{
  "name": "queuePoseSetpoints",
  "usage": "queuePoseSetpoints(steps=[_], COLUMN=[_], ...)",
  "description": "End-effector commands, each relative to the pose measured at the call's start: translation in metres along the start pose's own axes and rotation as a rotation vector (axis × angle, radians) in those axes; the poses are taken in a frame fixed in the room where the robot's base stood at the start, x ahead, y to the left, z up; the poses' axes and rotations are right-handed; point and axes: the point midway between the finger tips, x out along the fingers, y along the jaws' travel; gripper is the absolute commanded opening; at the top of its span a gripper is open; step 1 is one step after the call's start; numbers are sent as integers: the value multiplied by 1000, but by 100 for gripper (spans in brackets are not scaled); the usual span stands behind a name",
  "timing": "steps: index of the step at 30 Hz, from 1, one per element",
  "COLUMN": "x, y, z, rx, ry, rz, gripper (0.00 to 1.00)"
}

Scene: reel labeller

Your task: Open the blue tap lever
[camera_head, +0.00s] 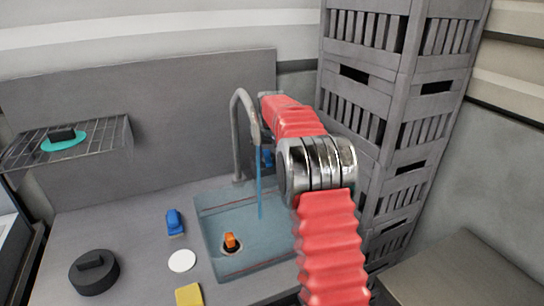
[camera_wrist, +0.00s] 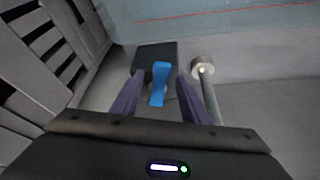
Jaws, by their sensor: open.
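The blue tap lever (camera_wrist: 159,83) stands on a dark block (camera_wrist: 172,55) in the wrist view. My gripper (camera_wrist: 160,78) is open, with one purple finger on each side of the lever; I cannot tell whether either finger touches it. In the head view a small part of the blue lever (camera_head: 267,157) shows behind the spout, and my red arm hides most of the gripper. The grey curved tap spout (camera_head: 236,130) stands at the back of the sink. A blue stream of water (camera_head: 260,192) runs from it into the basin.
The sink basin (camera_head: 268,255) holds an orange item (camera_head: 230,241) at its drain. A blue item (camera_head: 174,222), white disc (camera_head: 181,260), yellow block (camera_head: 188,294) and black round thing (camera_head: 94,275) lie left on the counter. Stacked grey crates (camera_head: 390,75) rise close beside my arm.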

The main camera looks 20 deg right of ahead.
Motion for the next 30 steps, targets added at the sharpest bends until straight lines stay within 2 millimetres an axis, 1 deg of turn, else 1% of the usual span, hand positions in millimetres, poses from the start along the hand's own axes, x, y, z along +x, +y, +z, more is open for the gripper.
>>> queuePoseSetpoints(steps=[4,8,15,18,22,30], x=[-6,-19,-54,-65,-73,-74], y=[0,0,1,1,1,1], z=[0,0,-1,0,0,0], rx=[0,0,1,1,1,1], ry=[0,1,3,1,1,0], rz=[0,0,0,0,1,1], gripper=[41,41,41,41,41,41])
